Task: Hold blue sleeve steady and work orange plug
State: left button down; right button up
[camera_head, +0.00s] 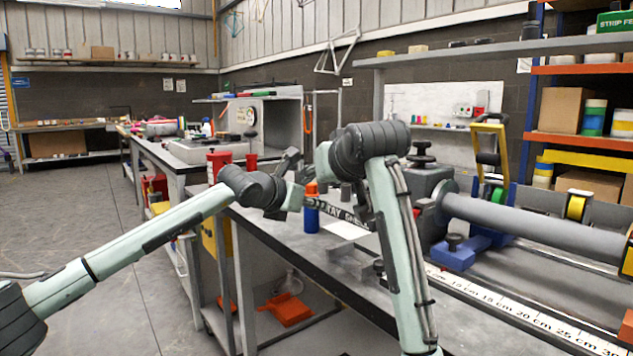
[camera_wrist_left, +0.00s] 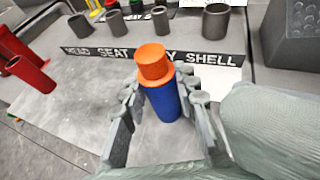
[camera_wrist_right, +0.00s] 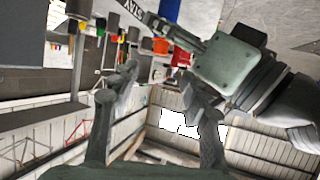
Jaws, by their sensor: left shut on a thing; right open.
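The blue sleeve (camera_head: 311,218) stands upright on the bench with the orange plug (camera_head: 311,189) in its top. My left gripper (camera_head: 302,198) is shut on the sleeve. In the left wrist view, the fingers (camera_wrist_left: 162,108) flank the blue sleeve (camera_wrist_left: 164,102), and the orange plug (camera_wrist_left: 154,64) sticks up above them. My right gripper (camera_head: 290,163) is open and empty, above and close to the plug. In the right wrist view, which is upside down, the open fingers (camera_wrist_right: 157,76) frame the background, with the orange plug (camera_wrist_right: 160,45) beyond their tips.
A labelled strip (camera_wrist_left: 152,55) lies behind the sleeve, with several grey cups (camera_wrist_left: 113,22) beyond it. Red cylinders (camera_wrist_left: 28,74) stand to the left. In the head view, a large machine with a grey shaft (camera_head: 540,225) and a ruler (camera_head: 520,312) fills the right side.

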aim_at(311, 184)
jog(key=x, duration=0.9)
jog(key=shift+w, duration=0.1)
grip_shut()
jog(key=c, duration=0.8)
grip_release()
grip_shut()
jog(key=shift+r, duration=0.7)
jog(key=shift+r, duration=2.1)
